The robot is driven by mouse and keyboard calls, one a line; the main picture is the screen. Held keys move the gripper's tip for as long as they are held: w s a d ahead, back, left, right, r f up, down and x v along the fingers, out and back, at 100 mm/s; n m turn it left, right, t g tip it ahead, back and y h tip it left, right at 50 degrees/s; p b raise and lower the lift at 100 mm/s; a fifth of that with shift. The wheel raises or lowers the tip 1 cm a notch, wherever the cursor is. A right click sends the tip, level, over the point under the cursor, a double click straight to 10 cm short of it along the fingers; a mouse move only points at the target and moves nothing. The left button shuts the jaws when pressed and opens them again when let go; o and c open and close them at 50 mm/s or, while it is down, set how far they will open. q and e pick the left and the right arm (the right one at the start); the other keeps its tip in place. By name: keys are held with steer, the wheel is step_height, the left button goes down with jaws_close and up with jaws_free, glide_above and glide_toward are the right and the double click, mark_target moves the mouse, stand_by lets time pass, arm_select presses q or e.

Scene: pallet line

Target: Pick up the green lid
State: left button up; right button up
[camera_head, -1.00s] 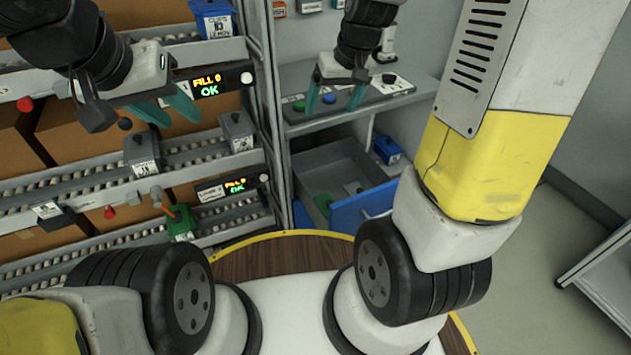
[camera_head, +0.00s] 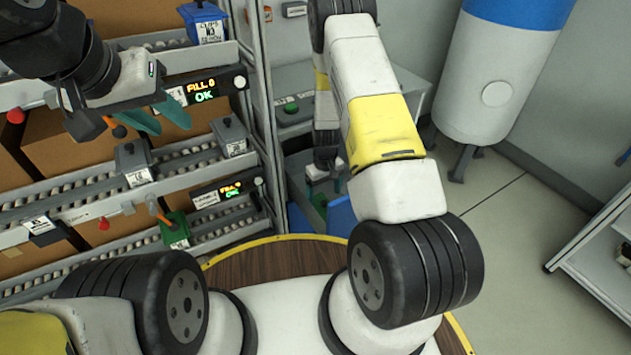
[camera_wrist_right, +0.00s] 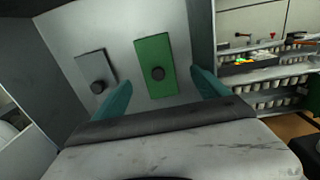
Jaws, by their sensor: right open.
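My right gripper (camera_wrist_right: 162,82) is open and empty. Its teal fingers are spread to either side of the lid's near end, and I cannot tell how far above it they are. In the head view my right arm reaches down into the drawer and hides most of it. My left gripper (camera_head: 169,124) is open and empty in front of the conveyor shelves.
A grey lid (camera_wrist_right: 96,72) with a black knob lies left of the green one. The drawer's blue front (camera_head: 342,219) shows beside my right arm. Conveyor shelves (camera_head: 100,185) with several small bins, including a green one (camera_head: 175,232), stand at the left.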

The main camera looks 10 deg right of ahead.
mark_target(324, 202)
steer(key=f, duration=0.6)
steer(key=shift+w+d, duration=0.1)
steer(key=shift+w, duration=0.25)
steer(key=shift+r, duration=0.1)
steer(key=c, duration=1.4)
